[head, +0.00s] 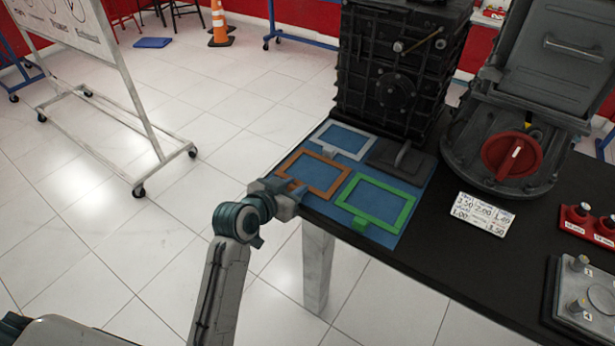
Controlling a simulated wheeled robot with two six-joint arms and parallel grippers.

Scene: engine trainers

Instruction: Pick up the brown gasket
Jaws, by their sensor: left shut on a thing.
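The brown gasket (322,190), a flat orange-brown rectangular frame, is at the left part of a blue mat (374,176) near the table's left edge. My left gripper (292,188) reaches in from the lower left and is shut on the gasket's near-left tab. I cannot tell whether the gasket is lifted off the mat. My right gripper is not in view.
On the mat, a white-grey gasket (368,146) lies behind and a green gasket (399,208) lies to the right. A dark engine block (395,85) and a housing with a red knob (511,157) stand behind. A labelled card (483,214) lies on the black table (440,262).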

